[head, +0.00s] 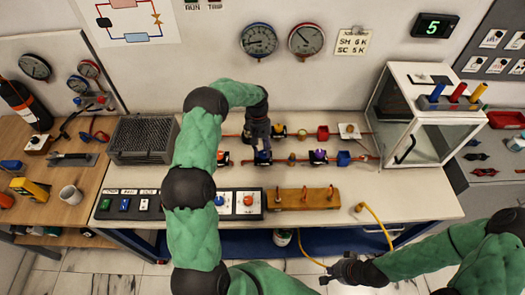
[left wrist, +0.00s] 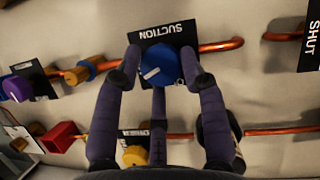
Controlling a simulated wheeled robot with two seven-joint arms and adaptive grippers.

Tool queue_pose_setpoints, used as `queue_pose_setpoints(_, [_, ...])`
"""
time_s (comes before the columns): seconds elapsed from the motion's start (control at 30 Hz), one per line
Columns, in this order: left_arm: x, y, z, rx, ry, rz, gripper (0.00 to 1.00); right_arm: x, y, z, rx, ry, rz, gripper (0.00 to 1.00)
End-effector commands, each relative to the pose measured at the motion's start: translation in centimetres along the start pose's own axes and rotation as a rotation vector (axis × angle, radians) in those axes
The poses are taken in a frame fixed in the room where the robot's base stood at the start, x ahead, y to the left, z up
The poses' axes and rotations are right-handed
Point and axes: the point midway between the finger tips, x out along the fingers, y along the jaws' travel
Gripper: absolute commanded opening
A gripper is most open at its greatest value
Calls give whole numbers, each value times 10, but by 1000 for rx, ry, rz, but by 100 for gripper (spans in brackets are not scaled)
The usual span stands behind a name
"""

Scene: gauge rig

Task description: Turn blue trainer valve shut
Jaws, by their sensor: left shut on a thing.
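The blue trainer valve shows in the left wrist view as a round blue knob (left wrist: 160,66) with a white pointer mark, in front of a black SUCTION label (left wrist: 172,31) on a copper pipe. In the head view the blue valve (head: 263,157) is partly hidden below my left gripper (head: 261,142). My left gripper (left wrist: 160,72) has its fingers on both sides of the knob and is shut on it. My right gripper (head: 338,272) hangs low beyond the bench's front edge, away from the valve; its fingers are too small to read.
Other fittings line the copper pipes, including a purple valve (head: 318,156) and a red block (head: 323,132). A switch panel (head: 130,204) and wooden peg block (head: 300,198) lie in front. A clear-sided cabinet (head: 412,120) stands right, a mesh box (head: 142,140) left.

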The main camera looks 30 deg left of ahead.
Motion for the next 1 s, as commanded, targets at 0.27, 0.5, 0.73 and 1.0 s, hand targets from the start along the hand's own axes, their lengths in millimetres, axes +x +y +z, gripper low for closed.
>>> queue_pose_setpoints(0.27, [10,0,6,208,-26,-94,9,5,2,0,0,0,0,0])
queue_pose_setpoints(0.5, [10,0,6,325,-27,-143,9,7,2,0,0,0,0,0])
queue_pose_setpoints(0.73, [9,0,6,378,-28,-165,9,8,3,0,0,0,0,0])
queue_pose_setpoints(1.0, [9,-1,6,390,-28,-170,9,8,3,0,0,0,0,0])
